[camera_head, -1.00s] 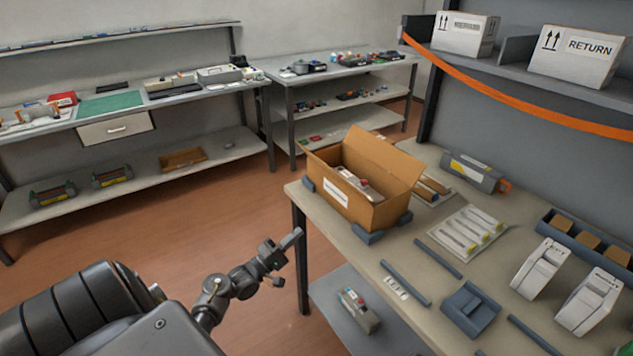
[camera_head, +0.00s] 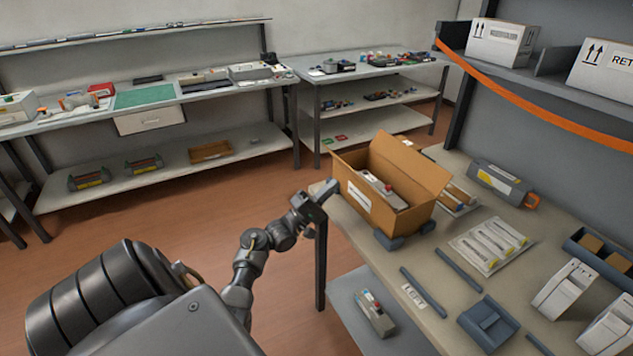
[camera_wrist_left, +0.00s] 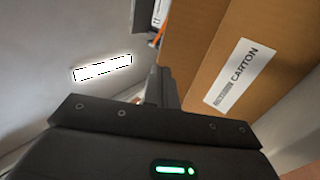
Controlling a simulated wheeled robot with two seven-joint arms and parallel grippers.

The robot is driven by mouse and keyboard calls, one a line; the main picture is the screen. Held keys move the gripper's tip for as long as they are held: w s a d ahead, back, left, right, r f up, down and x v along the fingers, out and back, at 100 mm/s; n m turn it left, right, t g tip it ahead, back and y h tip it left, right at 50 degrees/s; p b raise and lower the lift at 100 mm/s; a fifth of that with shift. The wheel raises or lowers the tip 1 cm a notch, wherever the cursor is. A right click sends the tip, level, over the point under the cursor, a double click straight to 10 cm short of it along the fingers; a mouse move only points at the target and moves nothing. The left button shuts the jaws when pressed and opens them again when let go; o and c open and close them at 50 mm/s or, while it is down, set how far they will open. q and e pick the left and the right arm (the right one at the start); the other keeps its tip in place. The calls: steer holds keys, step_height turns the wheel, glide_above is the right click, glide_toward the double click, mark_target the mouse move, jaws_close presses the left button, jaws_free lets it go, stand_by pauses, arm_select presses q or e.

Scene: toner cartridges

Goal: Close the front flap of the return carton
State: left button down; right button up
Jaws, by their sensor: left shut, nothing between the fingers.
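The brown return carton (camera_head: 408,218) stands open on the table, with a white label (camera_head: 360,197) on its near-left face. One flap stands up at the back (camera_head: 395,152) and one leans out at the right (camera_head: 428,172). I cannot clearly tell the front flap from the labelled wall. A grey toner cartridge (camera_head: 384,188) lies inside. My left gripper (camera_head: 330,188) is shut and empty, just left of the carton; contact cannot be told. In the left wrist view the gripper (camera_wrist_left: 163,85) is beside the carton's labelled side (camera_wrist_left: 243,72). My right gripper is out of view.
Grey corner blocks (camera_head: 402,241) hold the carton's base. The table (camera_head: 445,300) also carries a blister tray (camera_head: 490,245), a grey cartridge (camera_head: 500,182) and grey strips. A shelf with white boxes (camera_head: 500,42) and an orange strap (camera_head: 520,95) hangs at the right.

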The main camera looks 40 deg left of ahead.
mark_target(350, 169)
arm_select(q)
steer(key=shift+p+x, duration=0.5)
steer(key=shift+x, duration=1.7)
